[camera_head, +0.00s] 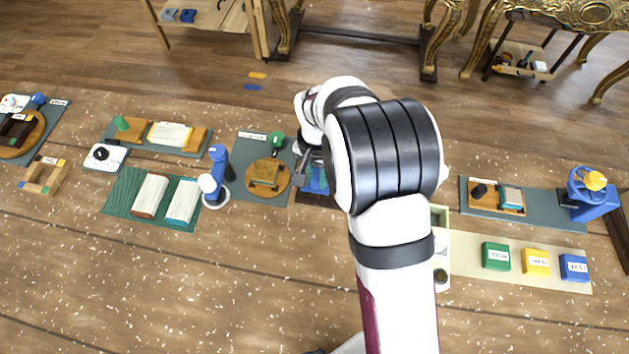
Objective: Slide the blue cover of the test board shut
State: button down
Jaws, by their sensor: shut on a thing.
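The test board (311,199) is a dark brown board on the worktop, left of my arm and mostly hidden by it. Its blue cover (318,181) shows as a small patch of blue beside the arm. My gripper (303,168) reaches down at the blue cover's left side and is shut on it. The fingertips are small, and the contact is partly hidden. The arm hides the right part of the board, so I cannot tell how far open the cover stands.
A grey mat with a round wooden turntable (258,186) and a green knob (276,139) lies just left. A blue-and-white upright device (214,178) stands further left. Green, yellow and blue boxes (537,262) sit at the right. The front worktop is clear.

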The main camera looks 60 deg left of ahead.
jog(key=w+a, duration=0.5)
jog(key=c, duration=0.7)
grip_release()
jog(key=shift+o, duration=0.2)
jog(key=shift+r, duration=0.1)
notch_tip(320, 180, up, 16)
jog(key=shift+f, duration=0.2)
